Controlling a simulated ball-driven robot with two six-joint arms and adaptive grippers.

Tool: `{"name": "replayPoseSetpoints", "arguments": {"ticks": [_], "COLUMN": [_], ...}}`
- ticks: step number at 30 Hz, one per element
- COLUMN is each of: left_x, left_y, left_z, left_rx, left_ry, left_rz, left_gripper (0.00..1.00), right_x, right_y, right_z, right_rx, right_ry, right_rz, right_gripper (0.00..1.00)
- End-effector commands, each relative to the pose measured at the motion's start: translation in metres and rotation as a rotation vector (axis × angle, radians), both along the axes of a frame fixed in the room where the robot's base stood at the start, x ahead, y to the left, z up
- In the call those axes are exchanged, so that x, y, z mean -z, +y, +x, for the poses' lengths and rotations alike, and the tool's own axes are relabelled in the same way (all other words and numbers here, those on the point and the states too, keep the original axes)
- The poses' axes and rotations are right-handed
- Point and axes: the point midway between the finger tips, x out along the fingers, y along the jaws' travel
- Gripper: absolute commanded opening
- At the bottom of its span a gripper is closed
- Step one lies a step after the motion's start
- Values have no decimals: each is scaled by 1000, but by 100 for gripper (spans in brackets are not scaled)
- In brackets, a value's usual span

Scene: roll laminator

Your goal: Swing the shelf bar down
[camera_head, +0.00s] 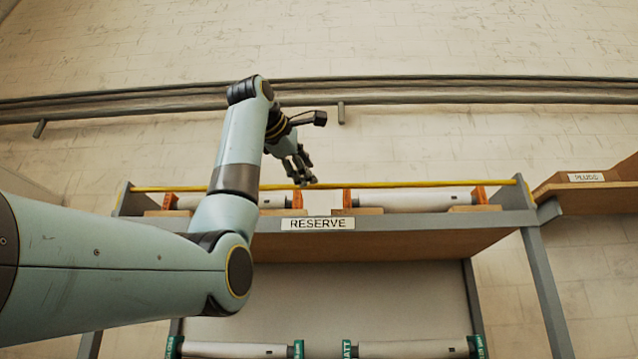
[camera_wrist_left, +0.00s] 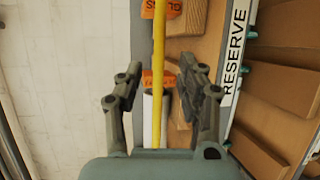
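The shelf bar (camera_head: 400,184) is a thin yellow rod. It runs across the front top of the reserve shelf (camera_head: 430,222), between its two grey end posts, and is up. My left gripper (camera_head: 304,180) is just above or at the bar, a little left of its middle. In the left wrist view the gripper (camera_wrist_left: 160,85) is open, and the bar (camera_wrist_left: 159,45) runs lengthwise between its spread fingers. No finger clearly touches it; I cannot tell the depth gap. My right gripper is not in view.
White rolls (camera_head: 413,199) with orange end pieces lie on the shelf behind the bar. A RESERVE label (camera_head: 318,224) is on the shelf front. Green-ended rolls (camera_head: 415,349) sit lower down. A wooden side shelf (camera_head: 590,200) is at the right. Pipes (camera_head: 450,91) run along the wall.

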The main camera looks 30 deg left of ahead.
Motion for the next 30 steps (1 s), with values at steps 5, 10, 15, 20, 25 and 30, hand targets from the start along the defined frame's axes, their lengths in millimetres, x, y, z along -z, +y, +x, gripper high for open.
{"name": "replayPoseSetpoints", "arguments": {"ticks": [5, 10, 15, 20, 25, 30], "left_x": [2, 8, 12, 13, 13, 13], "left_y": [6, 9, 11, 11, 11, 11], "left_z": [36, 60, 71, 72, 72, 72], "left_rx": [-1, 0, 0, 0, 0, 0], "left_ry": [3, 1, -1, -1, -1, -1], "left_rz": [0, 0, 0, 1, 1, 1], "left_gripper": [38, 38, 38, 38, 29, 7], "right_x": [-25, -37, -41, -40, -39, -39], "right_y": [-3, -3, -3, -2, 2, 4], "right_z": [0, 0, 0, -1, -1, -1], "right_rx": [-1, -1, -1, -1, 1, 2], "right_ry": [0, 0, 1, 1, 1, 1], "right_rz": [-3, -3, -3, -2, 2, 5], "right_gripper": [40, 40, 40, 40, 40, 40]}}
